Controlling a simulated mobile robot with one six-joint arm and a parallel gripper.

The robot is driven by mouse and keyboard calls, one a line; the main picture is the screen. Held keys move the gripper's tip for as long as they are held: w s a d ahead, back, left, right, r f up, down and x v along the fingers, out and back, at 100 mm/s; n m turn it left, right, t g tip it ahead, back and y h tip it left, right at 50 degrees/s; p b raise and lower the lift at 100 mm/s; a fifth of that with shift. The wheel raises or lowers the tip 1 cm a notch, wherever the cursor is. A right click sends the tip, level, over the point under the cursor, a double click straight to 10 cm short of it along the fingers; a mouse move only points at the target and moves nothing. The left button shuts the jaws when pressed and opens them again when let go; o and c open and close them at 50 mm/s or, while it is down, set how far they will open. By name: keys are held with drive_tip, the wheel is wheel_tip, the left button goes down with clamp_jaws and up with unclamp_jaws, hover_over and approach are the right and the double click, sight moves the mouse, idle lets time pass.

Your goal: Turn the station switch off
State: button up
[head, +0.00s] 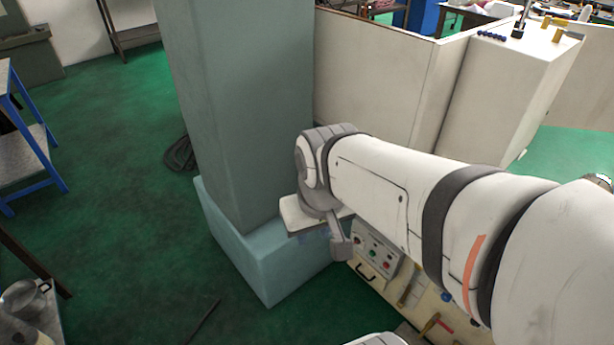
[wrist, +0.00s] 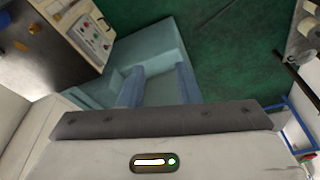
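A light control panel (head: 376,252) with small red and green buttons and dark knobs sits on the front of a cream station, just right of my wrist in the head view. The panel also shows at the upper left of the wrist view (wrist: 91,35). Which control is the station switch, and its position, are too small to tell. My gripper (wrist: 158,86) shows two blue fingers with a clear gap between them and nothing held. In the head view its fingers are mostly hidden beneath my wrist. It is apart from the panel, in front of the pillar's base.
A grey-green pillar (head: 240,110) with a wide pale base (head: 262,262) stands close left of my gripper. A handle (head: 365,271) and hanging tools (head: 436,322) are on the station front. A blue-legged table (head: 30,150) stands far left. Green floor (head: 110,200) between is mostly clear.

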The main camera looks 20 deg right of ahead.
sight(355, 242)
drive_tip(key=w+d+f+n+g+h+b, duration=0.2)
drive_tip(key=w+d+f+h+b, duration=0.35)
drive_tip(key=f, duration=0.55)
drive_tip(key=w+d+f+n+g+h+b, duration=0.2)
drive_tip(key=w+d+f+h+b, duration=0.1)
drive_tip(key=w+d+f+b, duration=0.6)
drive_tip(key=w+d+f+n+g+h+b, duration=0.15)
drive_tip(key=w+d+f+h+b, duration=0.35)
drive_tip(key=f, duration=0.7)
drive_tip(key=w+d+f+n+t+h+b, duration=0.1)
drive_tip(key=w+f+n+t+b, duration=0.25)
drive_tip(key=f, duration=0.75)
drive_tip(key=w+d+f+n+t+h+b, duration=0.1)
drive_tip(key=w+d+f+n+t+b, duration=0.25)
drive_tip(key=f, duration=0.75)
drive_tip(key=w+f+n+t+h+b, duration=0.2)
drive_tip(key=w+f+n+b, duration=0.3)
drive_tip(key=f, duration=0.7)
drive_tip(key=w+d+m+b, duration=0.1)
drive_tip(key=w+d+b, duration=0.1)
drive_tip(key=d, duration=0.4)
drive_tip(key=shift+d+r+b, duration=0.3)
drive_tip(key=shift+d+b, duration=0.05)
drive_tip(key=shift+b, duration=0.05)
drive_tip(key=shift+m+y, duration=0.25)
drive_tip(key=shift+c, duration=0.4)
drive_tip(key=shift+s, duration=0.1)
clamp_jaws()
